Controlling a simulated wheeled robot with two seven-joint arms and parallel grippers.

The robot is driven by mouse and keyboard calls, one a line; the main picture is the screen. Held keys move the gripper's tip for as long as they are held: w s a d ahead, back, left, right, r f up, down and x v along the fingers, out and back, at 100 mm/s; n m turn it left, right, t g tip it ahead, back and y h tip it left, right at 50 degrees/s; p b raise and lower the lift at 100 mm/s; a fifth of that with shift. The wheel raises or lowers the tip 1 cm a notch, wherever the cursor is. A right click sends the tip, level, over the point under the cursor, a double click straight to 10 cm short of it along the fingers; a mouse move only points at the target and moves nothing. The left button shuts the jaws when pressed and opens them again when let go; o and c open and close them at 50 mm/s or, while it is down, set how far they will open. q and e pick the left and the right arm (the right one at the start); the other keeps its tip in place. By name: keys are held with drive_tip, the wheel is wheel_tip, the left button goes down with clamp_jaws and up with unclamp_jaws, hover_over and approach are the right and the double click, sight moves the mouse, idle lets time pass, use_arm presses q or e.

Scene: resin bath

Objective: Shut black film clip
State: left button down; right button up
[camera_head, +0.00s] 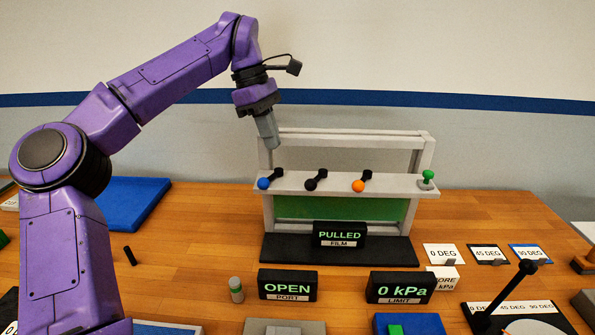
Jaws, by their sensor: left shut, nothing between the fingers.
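The black clip (315,181) is the middle of three similar lever clips on the white rail of an upright frame (395,183). Its lever tilts up to the right, and I cannot tell whether it is open or shut. A blue clip (265,183) is to its left and an orange clip (359,185) to its right. My left gripper (269,145) is shut and empty. It points down near the frame's upper left corner, above the blue clip in the picture and up and left of the black clip. My right gripper is out of view.
A green knob (428,175) stands at the rail's right end. A sign (340,236) reading PULLED, FILM stands before the frame. OPEN (287,287) and 0 kPa (400,289) signs stand nearer. A black-handled lever (511,285) is at the right.

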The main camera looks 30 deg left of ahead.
sight(315, 180)
use_arm(q)
drive_tip(key=x, duration=0.5)
drive_tip(key=shift+s+d+f+b, duration=0.1)
drive_tip(key=shift+s+f+b, duration=0.1)
drive_tip(key=shift+f+b, duration=0.15)
drive_tip(key=d, duration=0.2)
drive_tip(key=w+d, duration=0.1)
drive_tip(key=shift+d+f+p, duration=0.15)
drive_tip(key=shift+f+p, duration=0.2)
drive_tip(key=shift+f, duration=0.05)
drive_tip(key=shift+d, duration=0.4)
drive_tip(key=shift+a, duration=0.15)
